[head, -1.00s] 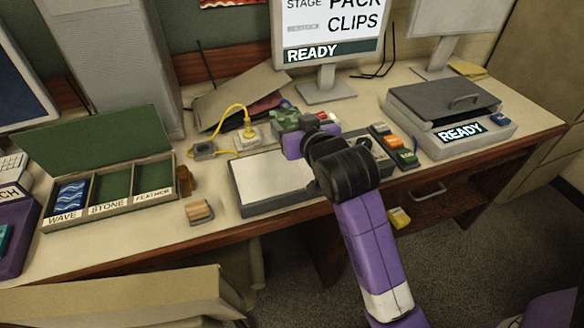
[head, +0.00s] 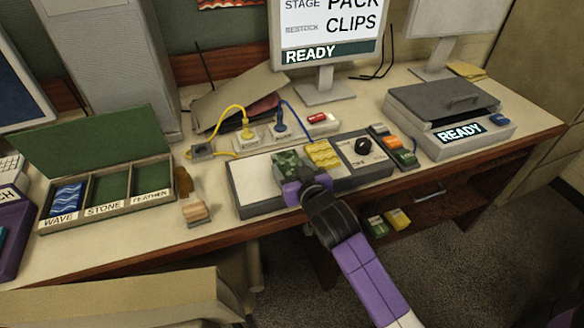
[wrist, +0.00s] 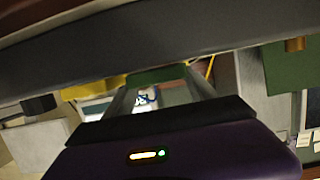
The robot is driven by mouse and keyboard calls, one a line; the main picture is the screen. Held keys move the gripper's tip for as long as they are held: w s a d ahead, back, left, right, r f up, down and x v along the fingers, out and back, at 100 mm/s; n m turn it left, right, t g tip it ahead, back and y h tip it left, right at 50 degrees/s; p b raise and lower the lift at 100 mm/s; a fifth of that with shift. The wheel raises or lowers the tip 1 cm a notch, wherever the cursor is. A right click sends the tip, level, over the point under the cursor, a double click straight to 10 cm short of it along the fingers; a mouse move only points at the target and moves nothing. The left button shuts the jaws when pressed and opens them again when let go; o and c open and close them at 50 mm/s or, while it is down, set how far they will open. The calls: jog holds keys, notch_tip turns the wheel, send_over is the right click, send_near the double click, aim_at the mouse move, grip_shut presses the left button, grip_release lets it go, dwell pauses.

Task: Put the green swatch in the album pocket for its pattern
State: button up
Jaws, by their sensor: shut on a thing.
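The green swatch (head: 288,162) has a mottled light and dark green face. My gripper (head: 303,184) is shut on it, over the grey tray unit (head: 252,183). In the wrist view a green strip of it (wrist: 158,75) shows between the fingers; most of it is hidden. The album (head: 107,203) lies open at the left, with pockets labelled WAVE, STONE and FEATHER. A blue wavy swatch (head: 67,199) is in the WAVE pocket. The STONE pocket (head: 108,186) and FEATHER pocket (head: 152,177) show bare green lining.
A yellow wavy-faced piece (head: 323,153) sits on the tray unit beside the green swatch. A black knob (head: 362,146) is to its right. A power strip (head: 268,136) with yellow and blue plugs lies behind. A wooden block (head: 195,210) stands between album and tray unit.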

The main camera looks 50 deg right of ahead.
jog(key=shift+f, duration=0.1)
jog(key=o, duration=1.4)
jog(key=shift+c, duration=0.2)
